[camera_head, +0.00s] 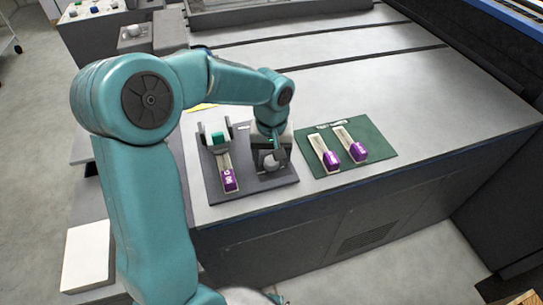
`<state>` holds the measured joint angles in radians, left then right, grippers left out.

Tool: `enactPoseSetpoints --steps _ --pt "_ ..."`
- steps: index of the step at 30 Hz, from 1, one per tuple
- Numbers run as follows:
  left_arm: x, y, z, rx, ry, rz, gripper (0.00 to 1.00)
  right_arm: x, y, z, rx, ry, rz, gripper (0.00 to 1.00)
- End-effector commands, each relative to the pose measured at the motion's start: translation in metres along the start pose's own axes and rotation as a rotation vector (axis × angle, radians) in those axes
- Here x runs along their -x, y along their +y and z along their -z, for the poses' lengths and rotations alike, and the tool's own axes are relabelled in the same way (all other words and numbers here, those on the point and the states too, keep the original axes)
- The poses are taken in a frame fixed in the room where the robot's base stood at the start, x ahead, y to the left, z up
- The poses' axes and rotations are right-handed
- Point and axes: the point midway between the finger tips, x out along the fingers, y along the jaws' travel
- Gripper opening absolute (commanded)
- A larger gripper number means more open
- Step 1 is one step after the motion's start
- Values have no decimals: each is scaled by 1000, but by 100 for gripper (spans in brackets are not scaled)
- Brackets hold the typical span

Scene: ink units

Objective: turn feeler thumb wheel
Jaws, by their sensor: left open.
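My left gripper (281,156) points down at the right side of a dark grey plate (230,194) on the bench. It is open, close above a pale rounded part (271,163) that may be the thumb wheel; I cannot tell whether they touch. My wrist hides part of the plate's right side. My right gripper is not in view.
A green mat (375,146) to the right holds two pale strips with purple ends (331,158) (357,151). The grey bench top (430,85) is clear behind it. A white block (87,255) lies at the lower left. A dark raised machine edge borders the right.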

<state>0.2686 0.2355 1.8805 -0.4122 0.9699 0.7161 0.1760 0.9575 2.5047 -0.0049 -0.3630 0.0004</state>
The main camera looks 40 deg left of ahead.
Motion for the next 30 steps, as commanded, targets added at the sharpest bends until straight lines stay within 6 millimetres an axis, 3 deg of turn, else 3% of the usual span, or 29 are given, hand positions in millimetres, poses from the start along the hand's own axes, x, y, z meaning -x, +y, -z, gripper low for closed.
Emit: enactPoseSetpoints --steps 1,2,6,7,11,21,30 --pt "0 0 0 0 0 0 67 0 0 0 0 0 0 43" --pt "0 0 0 0 0 0 60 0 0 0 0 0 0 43" --pt "0 0 0 0 0 0 15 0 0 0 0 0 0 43" --pt "0 0 0 0 0 0 11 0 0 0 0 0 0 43" --pt "1 0 0 -14 0 0 11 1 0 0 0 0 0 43" --pt "1 0 0 -338 0 0 11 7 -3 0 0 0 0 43" --pt "1 0 0 -368 2 -1 11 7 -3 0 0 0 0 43"
